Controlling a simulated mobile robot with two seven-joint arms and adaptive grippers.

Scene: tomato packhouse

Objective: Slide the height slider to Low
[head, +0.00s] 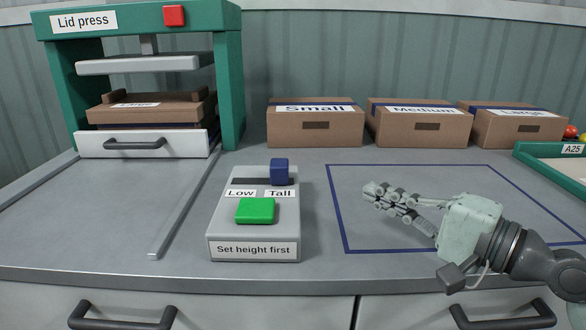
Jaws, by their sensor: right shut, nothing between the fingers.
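The height slider is a blue knob (279,171) at the right end of a dark slot on a grey control box (222,222). It stands above the "Tall" label (280,194), with the "Low" label (240,193) to its left. A green button (255,210) sits below the labels, and the box front reads "Set height first". My right gripper (373,192) is shut and empty over the blue-outlined area, to the right of the box and apart from it. My left gripper is not in view.
The green lid press (231,90) stands at back left, with a cardboard box (150,109) in it above a white drawer (177,143). Closed boxes labelled Small (290,132), Medium (400,130) and Large (500,130) line the back. A green-rimmed tray (540,160) is at right.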

